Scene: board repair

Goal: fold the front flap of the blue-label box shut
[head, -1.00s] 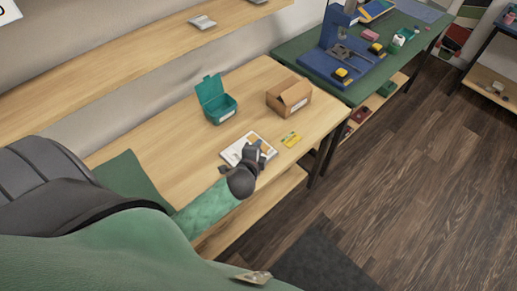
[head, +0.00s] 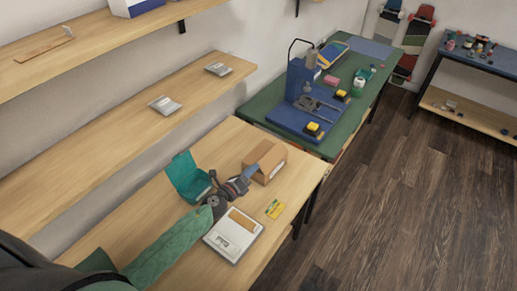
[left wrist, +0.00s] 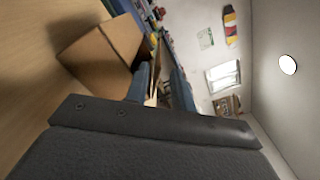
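The brown cardboard box (head: 269,163) stands on the wooden bench with a pale label low on its side. The label's colour is too small to tell. Its top flaps look partly raised, and my gripper hides its left front. My left gripper (head: 246,178) is beside the box, close to its left front side. In the left wrist view the box (left wrist: 103,45) is at upper left, with a dark opening facing the fingers. The fingers (left wrist: 160,88) look apart, with a tan edge showing between them. Whether they touch the box is unclear. My right gripper is not in view.
An open teal box (head: 188,178) stands left of my gripper. A white scale-like device (head: 232,236) and a yellow card (head: 275,209) lie in front of the cardboard box. A green bench (head: 352,118) with a blue press (head: 300,85) adjoins behind.

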